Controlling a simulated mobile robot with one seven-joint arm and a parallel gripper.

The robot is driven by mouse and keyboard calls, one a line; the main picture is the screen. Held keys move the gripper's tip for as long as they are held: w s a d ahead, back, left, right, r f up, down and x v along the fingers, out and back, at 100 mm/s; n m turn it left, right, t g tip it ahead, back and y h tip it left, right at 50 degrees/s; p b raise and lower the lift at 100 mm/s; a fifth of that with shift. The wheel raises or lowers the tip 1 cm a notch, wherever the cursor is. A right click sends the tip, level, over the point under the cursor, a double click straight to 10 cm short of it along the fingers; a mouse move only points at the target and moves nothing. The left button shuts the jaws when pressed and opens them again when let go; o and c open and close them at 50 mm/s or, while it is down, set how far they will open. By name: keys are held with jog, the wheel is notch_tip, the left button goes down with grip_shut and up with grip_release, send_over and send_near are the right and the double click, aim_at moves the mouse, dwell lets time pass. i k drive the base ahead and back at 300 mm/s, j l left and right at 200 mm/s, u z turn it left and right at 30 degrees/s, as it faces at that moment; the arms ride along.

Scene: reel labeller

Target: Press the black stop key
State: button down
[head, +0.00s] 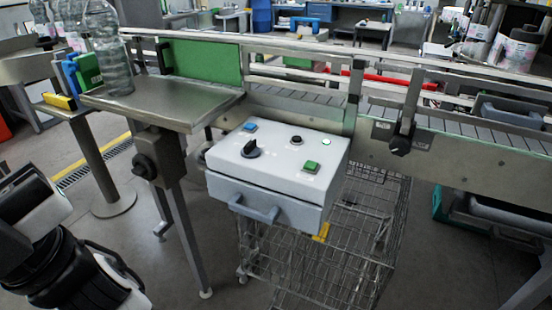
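A light grey control box (268,190) stands in the middle of the head view, in front of the conveyor. A larger black rotary knob (251,150) is at the left, and a green square key (311,166) is at the front right. Nothing covers the black key. Part of my arm shows at the lower left, apart from the box; my gripper's fingers are not in view.
A wire cart (320,245) stands under and right of the box. The conveyor (460,133) runs behind the box. The air above the box top looks clear.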

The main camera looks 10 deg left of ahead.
aim_at(297, 139)
jog(key=i+l+u, duration=0.4)
jog(key=i+l, duration=0.25)
jog(key=k+l+u, duration=0.2)
jog(key=k+l, duration=0.5)
jog(key=i+j, duration=0.35)
jog(key=i, duration=0.05)
